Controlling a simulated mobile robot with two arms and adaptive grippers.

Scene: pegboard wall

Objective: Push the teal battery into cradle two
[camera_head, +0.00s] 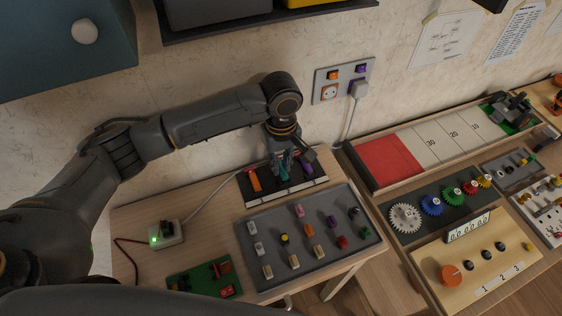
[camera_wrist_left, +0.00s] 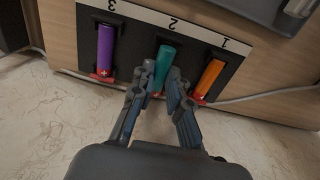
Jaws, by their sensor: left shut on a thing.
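The teal battery (camera_wrist_left: 163,62) stands at the middle cradle, labelled 2, of the black cradle board (camera_wrist_left: 133,42). My left gripper (camera_wrist_left: 161,75) is shut on the teal battery, one finger on each side of it. Its lower end and the cradle's red end are hidden between the fingers, so I cannot tell how deep it sits. In the head view my left gripper (camera_head: 288,163) reaches down over the board (camera_head: 287,193), with a bit of the teal battery (camera_head: 285,168) showing. My right gripper is not in view.
A purple battery (camera_wrist_left: 105,50) lies in cradle 3 and an orange battery (camera_wrist_left: 209,77) in cradle 1, close to either side of my fingers. A grey tray (camera_head: 270,225) of small coloured parts lies in front of the board. A wall socket plate (camera_head: 318,88) is behind.

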